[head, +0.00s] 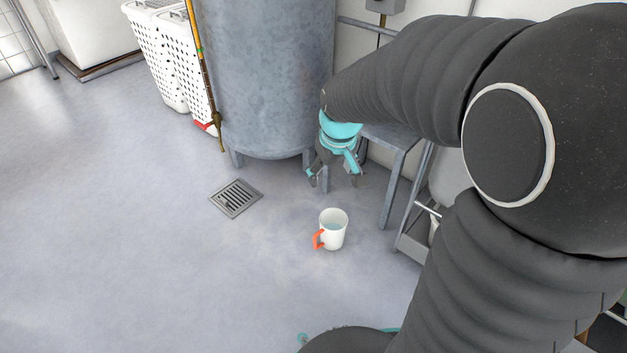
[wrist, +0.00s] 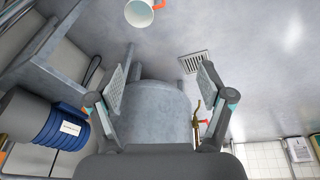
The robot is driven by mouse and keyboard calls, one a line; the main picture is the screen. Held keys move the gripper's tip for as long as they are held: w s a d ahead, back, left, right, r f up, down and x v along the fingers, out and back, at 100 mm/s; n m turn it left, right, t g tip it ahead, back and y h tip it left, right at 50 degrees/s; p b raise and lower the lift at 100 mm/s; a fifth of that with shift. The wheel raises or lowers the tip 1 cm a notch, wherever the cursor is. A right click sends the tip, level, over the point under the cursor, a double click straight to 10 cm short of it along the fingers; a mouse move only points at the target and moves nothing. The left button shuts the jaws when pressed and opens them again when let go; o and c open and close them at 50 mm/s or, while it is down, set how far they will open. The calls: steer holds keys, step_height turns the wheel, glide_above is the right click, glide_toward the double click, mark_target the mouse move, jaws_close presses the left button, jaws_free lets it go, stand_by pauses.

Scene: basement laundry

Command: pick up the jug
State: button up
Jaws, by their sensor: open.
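The jug (head: 333,230) is white with an orange handle and stands upright on the floor in the head view. Its handle points to the lower left there. In the wrist view the jug (wrist: 138,14) is at the top edge, partly cut off, with its open mouth showing. My gripper (head: 335,176) is open and empty. In the head view it appears just above the jug in the picture, in front of the tank, and apart from the jug. In the wrist view both fingers of my gripper (wrist: 163,82) are spread wide with nothing between them.
A large grey metal tank (head: 265,80) stands behind my gripper. A grey metal table (head: 398,140) is close on the right, with a metal frame (head: 408,245) nearer. A floor drain (head: 236,198) lies left of the jug. White perforated baskets (head: 160,60) stand farther back. The floor at left is clear.

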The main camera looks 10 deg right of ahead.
steer(key=w+f+n+g+p, duration=0.1)
steer(key=w+f, duration=0.5)
steer(key=f, duration=0.1)
steer(key=n+g+p, duration=0.1)
steer(key=n+g, duration=0.1)
glide_above(318, 232)
steer(key=f, duration=2.6)
steer(key=shift+w+d+f, duration=0.2)
steer(key=shift+d+f, duration=0.05)
steer(key=shift+d, duration=0.1)
steer(key=shift+s+a+f+b, duration=0.1)
steer(key=shift+a+f+b, duration=0.05)
steer(key=shift+f, duration=1.45)
steer(key=shift+s+a+f+b, duration=0.1)
steer(key=shift+a+f+b, duration=0.05)
steer(key=shift+f, duration=1.45)
jaws_close()
